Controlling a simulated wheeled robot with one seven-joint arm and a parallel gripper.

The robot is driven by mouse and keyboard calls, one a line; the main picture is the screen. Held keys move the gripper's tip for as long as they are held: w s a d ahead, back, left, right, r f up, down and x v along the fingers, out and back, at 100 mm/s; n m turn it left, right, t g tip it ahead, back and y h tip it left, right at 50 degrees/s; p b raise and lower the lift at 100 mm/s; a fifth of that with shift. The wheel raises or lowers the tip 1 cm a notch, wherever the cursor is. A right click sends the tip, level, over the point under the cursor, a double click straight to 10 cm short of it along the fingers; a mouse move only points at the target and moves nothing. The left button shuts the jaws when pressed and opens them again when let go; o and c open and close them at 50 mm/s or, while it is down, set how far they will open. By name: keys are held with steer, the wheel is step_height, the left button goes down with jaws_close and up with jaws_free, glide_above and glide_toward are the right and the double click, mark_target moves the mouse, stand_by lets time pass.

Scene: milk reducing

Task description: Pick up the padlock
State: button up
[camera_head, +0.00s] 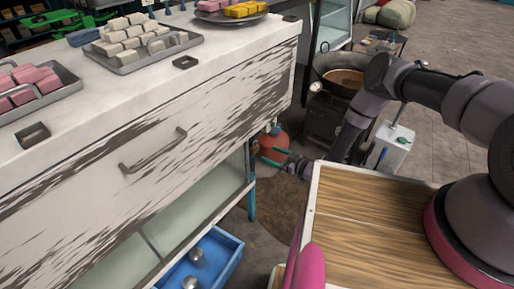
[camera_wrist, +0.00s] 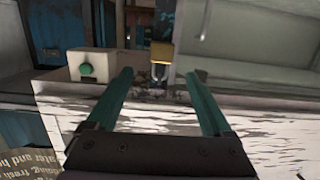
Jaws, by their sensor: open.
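The padlock (camera_wrist: 162,54) shows in the wrist view as a small brass-coloured block with a grey shackle, beyond my fingertips and near the midline between them. My gripper (camera_wrist: 160,74) is open, with its two teal fingers apart and nothing held between them. The shackle lies in the gap between the fingertips in the picture; I cannot tell the depth between them. In the head view, my gripper (camera_head: 268,140) is low beside the right end of the white counter. I cannot make out the padlock clearly there.
The worn white counter (camera_head: 230,100) stands left of my gripper, bearing trays of blocks. A red rounded vessel (camera_head: 274,143) is behind the fingers. A dark wok (camera_head: 343,76) stands beyond. A white box with a green knob (camera_wrist: 88,67) is left of the padlock in the wrist view.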

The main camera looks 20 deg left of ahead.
mark_target(257, 148)
steer(key=x, duration=0.7)
steer(key=shift+a, duration=0.3)
jaws_close()
